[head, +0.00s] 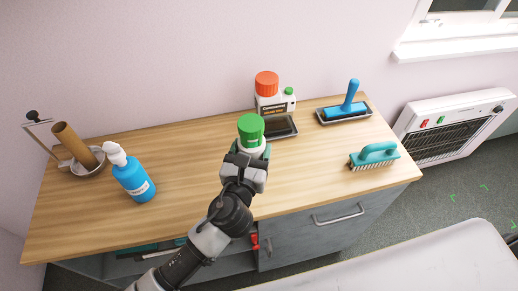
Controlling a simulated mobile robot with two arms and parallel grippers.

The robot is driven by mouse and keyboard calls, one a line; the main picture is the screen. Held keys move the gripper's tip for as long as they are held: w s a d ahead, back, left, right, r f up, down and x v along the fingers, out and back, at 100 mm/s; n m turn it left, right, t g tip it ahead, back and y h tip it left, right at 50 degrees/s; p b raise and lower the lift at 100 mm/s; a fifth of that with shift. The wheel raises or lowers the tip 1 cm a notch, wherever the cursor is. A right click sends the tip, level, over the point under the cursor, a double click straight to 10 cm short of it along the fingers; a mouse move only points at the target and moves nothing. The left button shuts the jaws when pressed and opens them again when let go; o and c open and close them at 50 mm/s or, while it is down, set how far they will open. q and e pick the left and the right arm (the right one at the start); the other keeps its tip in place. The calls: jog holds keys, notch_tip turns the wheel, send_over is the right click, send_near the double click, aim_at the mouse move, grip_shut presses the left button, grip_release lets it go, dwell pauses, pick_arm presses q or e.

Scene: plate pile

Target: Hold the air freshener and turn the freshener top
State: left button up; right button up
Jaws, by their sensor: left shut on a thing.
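The air freshener (262,147) stands near the middle of the wooden counter; little of its pale body shows. Its green top (250,127) is a round cap that sits above the gripper. My left gripper (250,155) reaches in from the front and is shut on the air freshener, below the green top. The gripper hides most of the body, so I cannot tell whether its base touches the counter. My right gripper is out of view.
Behind stand a red-capped white container (272,102) and a dark tray (283,128). A blue roller (350,100) and a teal brush (375,155) are at right. A blue pump bottle (133,180) and a cardboard tube (75,146) are at left. The counter (195,155) is clear between bottle and freshener.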

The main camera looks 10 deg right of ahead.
pick_arm(q)
jog(key=w+a+f+b, duration=0.1)
jog(key=a+f, duration=0.1)
jog(key=a, duration=0.1)
jog(key=w+a+f, duration=0.2)
jog(key=w+a+f+b, duration=0.1)
jog(key=a+f, duration=0.2)
jog(key=shift+w+a+b, duration=0.3)
jog(key=shift+w+b, duration=0.05)
jog(key=shift+w, duration=0.05)
jog(key=shift+f+b, duration=0.95)
jog(key=shift+b, duration=0.05)
jog(key=shift+f, duration=0.2)
jog(key=shift+f+b, duration=0.15)
jog(key=shift+b, duration=0.15)
